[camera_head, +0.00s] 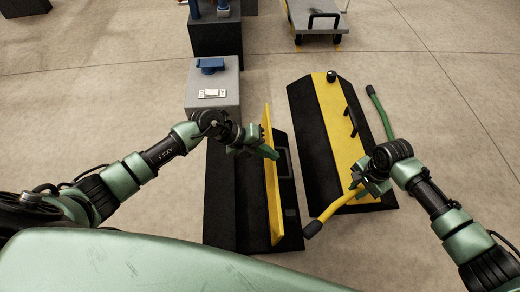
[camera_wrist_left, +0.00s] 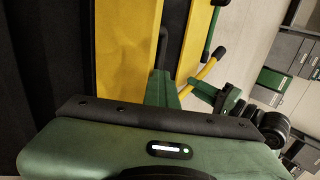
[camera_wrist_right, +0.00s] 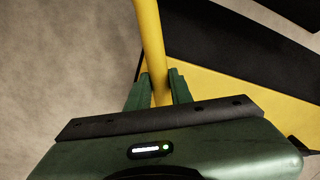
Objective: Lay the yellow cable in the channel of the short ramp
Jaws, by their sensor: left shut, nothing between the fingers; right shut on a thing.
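The yellow cable (camera_head: 334,208) has a black end and is held over the near end of the right ramp. My right gripper (camera_head: 361,184) is shut on it; the right wrist view shows the cable (camera_wrist_right: 149,40) between the fingers. A black ramp (camera_head: 226,195) on the left has its yellow lid (camera_head: 271,180) standing up on edge, with the channel (camera_head: 285,165) partly visible beside it. My left gripper (camera_head: 268,152) is shut and empty by the lid's upper edge. Which ramp is the short one I cannot tell.
A second black ramp (camera_head: 306,120) with a flat yellow lid (camera_head: 332,105) lies to the right. A green cable (camera_head: 379,110) lies on the floor beyond it. A grey-topped block (camera_head: 212,88) stands behind the left ramp. A trolley (camera_head: 318,17) stands at the back.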

